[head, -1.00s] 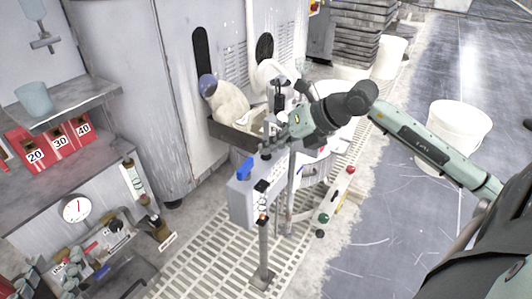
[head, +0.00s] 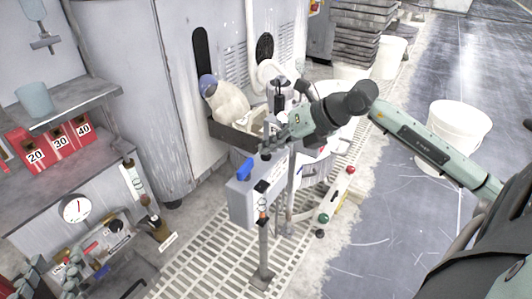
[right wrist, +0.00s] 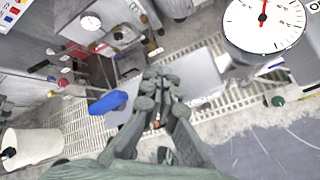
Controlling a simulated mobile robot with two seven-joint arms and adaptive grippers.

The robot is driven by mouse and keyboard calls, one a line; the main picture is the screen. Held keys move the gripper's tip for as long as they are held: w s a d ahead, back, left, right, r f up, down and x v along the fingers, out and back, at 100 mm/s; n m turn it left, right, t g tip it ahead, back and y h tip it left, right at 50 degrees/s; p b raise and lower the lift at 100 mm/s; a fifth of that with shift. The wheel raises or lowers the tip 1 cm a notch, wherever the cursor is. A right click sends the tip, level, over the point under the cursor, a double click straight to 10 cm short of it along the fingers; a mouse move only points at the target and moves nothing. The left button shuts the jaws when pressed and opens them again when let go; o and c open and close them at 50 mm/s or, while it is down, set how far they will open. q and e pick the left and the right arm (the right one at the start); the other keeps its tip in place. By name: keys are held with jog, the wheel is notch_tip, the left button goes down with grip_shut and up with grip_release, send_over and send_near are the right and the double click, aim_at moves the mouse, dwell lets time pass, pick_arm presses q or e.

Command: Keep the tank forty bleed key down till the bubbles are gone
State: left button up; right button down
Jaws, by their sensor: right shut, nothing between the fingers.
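Red tanks numbered 20, 30 and 40 stand on the left bench; the one marked 40 (head: 83,129) is rightmost. A grey box (head: 243,202) on a post carries a blue lever (head: 245,170) and small dark fittings. I cannot tell which fitting is the bleed key, and no bubbles can be made out. My right gripper (head: 270,150) is shut and empty, just above the box; in the right wrist view its fingertips (right wrist: 160,76) overlap the box's pale top. Contact is unclear. My left gripper (head: 70,272) appears at lower left, its jaws unclear.
A round gauge (head: 76,208) is on the bench front. A sink basin (head: 235,134) lies behind my right gripper. A white bucket (head: 460,122) stands right, beyond my right arm. Slotted floor grating (head: 205,260) surrounds the post; grey floor at right is open.

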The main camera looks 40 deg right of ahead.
aim_at(270, 156)
jog(key=shift+r+p, duration=0.45)
jog(key=shift+r, duration=0.3)
jog(key=shift+r+p, duration=1.8)
jog(key=shift+r, duration=0.75)
jog(key=shift+f, duration=0.1)
